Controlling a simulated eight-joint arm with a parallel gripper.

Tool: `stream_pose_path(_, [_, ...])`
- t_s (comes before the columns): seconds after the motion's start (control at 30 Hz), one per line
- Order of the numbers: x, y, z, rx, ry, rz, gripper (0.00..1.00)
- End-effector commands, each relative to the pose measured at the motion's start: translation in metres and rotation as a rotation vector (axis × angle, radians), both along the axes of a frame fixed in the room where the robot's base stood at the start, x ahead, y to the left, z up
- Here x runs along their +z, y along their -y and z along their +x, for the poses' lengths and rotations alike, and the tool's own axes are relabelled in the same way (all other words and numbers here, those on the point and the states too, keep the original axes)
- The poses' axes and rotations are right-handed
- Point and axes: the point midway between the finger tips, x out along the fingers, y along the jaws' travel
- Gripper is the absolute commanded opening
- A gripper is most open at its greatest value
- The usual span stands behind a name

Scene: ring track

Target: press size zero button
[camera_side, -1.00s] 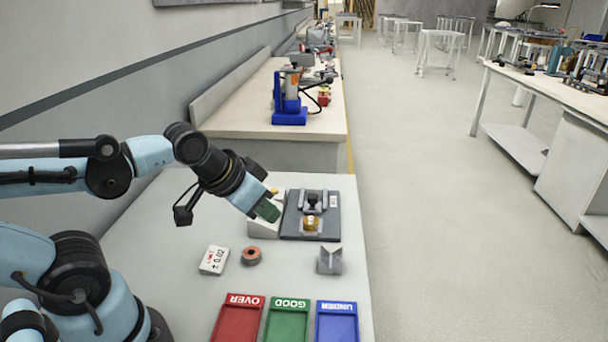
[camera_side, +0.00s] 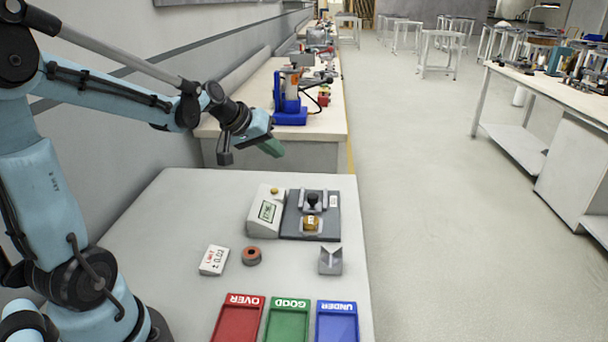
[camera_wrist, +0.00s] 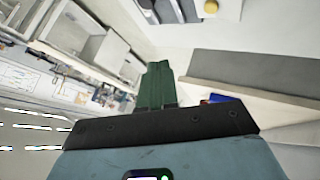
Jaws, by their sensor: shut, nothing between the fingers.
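A white sloped readout box (camera_side: 265,212) with a small green-grey display (camera_side: 268,211) stands at the back of the near table. A yellow round button (camera_side: 274,190) is on its upper end. It also shows as a yellow disc (camera_wrist: 211,6) at the top of the wrist view. My gripper (camera_side: 271,148) has green fingers, shut and empty, in the air behind and above the box, apart from the button. The green fingers (camera_wrist: 157,85) are close together in the wrist view. I cannot read any label on the button.
A dark gauge stand (camera_side: 325,214) with a brass piece (camera_side: 311,223) is beside the box. A limit card (camera_side: 214,260), an orange-and-dark ring (camera_side: 251,256), a grey V-block (camera_side: 330,261) and red, green and blue trays (camera_side: 289,309) lie nearer. The table's left part is clear.

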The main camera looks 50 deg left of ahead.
Motion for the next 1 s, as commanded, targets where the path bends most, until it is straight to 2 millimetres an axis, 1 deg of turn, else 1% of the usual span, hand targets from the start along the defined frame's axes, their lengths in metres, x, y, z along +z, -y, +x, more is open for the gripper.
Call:
stream_pose_path(0.03, [-0.002, -0.012, 0.004, 0.024, 0.01, -0.016, 0.0])
stream_pose_path(0.1, [-0.003, -0.024, 0.007, 0.044, 0.022, -0.035, 0.0])
stream_pose_path(0.2, [-0.005, -0.035, 0.011, 0.066, 0.034, -0.053, 0.0])
stream_pose_path(0.3, [-0.006, -0.04, 0.012, 0.076, 0.041, -0.061, 0.0])
stream_pose_path(0.73, [-0.008, -0.041, 0.012, 0.077, 0.042, -0.063, 0.0])
stream_pose_path(0.87, [-0.016, -0.041, 0.013, 0.077, 0.042, -0.063, 0.0])
stream_pose_path(1.0, [-0.033, -0.041, 0.013, 0.076, 0.042, -0.062, 0.0])
